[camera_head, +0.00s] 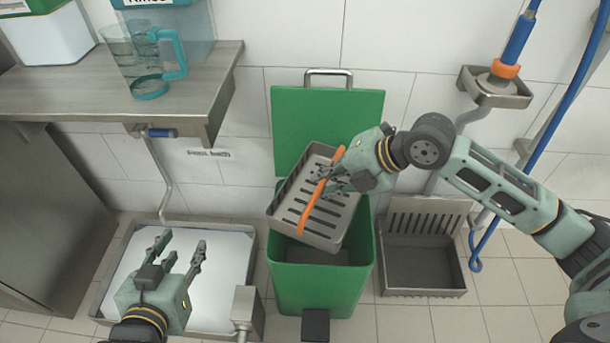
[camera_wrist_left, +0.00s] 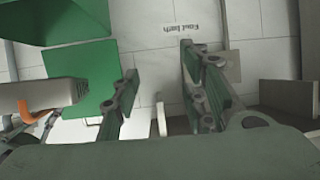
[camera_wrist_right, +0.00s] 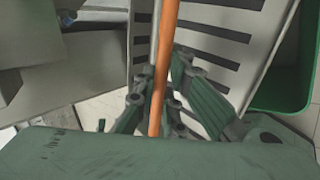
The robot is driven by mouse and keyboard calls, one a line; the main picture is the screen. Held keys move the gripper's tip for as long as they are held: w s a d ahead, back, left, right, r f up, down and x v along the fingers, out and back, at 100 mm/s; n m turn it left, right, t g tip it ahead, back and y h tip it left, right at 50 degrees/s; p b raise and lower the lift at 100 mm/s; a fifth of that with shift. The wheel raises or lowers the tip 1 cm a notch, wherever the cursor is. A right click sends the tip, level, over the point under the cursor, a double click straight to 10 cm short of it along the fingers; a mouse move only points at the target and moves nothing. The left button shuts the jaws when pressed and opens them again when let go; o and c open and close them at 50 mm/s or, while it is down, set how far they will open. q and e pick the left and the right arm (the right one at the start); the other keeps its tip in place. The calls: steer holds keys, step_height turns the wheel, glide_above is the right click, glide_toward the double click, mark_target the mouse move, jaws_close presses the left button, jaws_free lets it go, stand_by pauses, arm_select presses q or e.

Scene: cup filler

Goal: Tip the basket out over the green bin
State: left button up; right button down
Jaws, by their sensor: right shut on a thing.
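The grey slotted basket (camera_head: 290,214) has an orange handle (camera_head: 307,211) and hangs tilted over the mouth of the green bin (camera_head: 319,286). The bin's lid (camera_head: 292,133) stands open behind it. My right gripper (camera_head: 333,178) is shut on the orange handle, which also runs between its fingers in the right wrist view (camera_wrist_right: 160,70). The basket's slotted floor (camera_wrist_right: 200,45) shows there too. I see nothing inside the basket. My left gripper (camera_head: 182,245) is open and empty above the white foot bath tray, left of the bin.
The foot bath tray (camera_head: 249,268) sits left of the bin, with a pedal (camera_head: 316,325) in front of the bin. A grey slotted holder (camera_head: 423,267) is at right. A clear jug (camera_head: 126,56) stands on the steel shelf (camera_head: 60,91). A blue hose (camera_head: 560,115) hangs at right.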

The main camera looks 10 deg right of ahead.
steer(key=shift+r+p, duration=0.1)
steer(key=shift+p, duration=0.55)
steer(key=shift+r+h+p, duration=0.1)
steer(key=shift+h+p, duration=0.2)
steer(key=shift+p, duration=0.45)
steer(key=g+p, duration=0.1)
steer(key=p, duration=0.2)
steer(key=shift+h, duration=0.4)
arm_select(q)
steer(key=s+a+f+g+y, duration=0.1)
steer(key=s+a+f+g, duration=0.1)
steer(key=s+f+g, duration=0.2)
steer(key=s+a+f+g+y, duration=0.1)
steer(key=s+a+f+g, duration=0.2)
steer(key=s, duration=0.7)
steer(key=shift+s+f+n+g+y, duration=0.3)
steer(key=shift+f+g, duration=0.9)
steer(key=shift+f, duration=0.15)
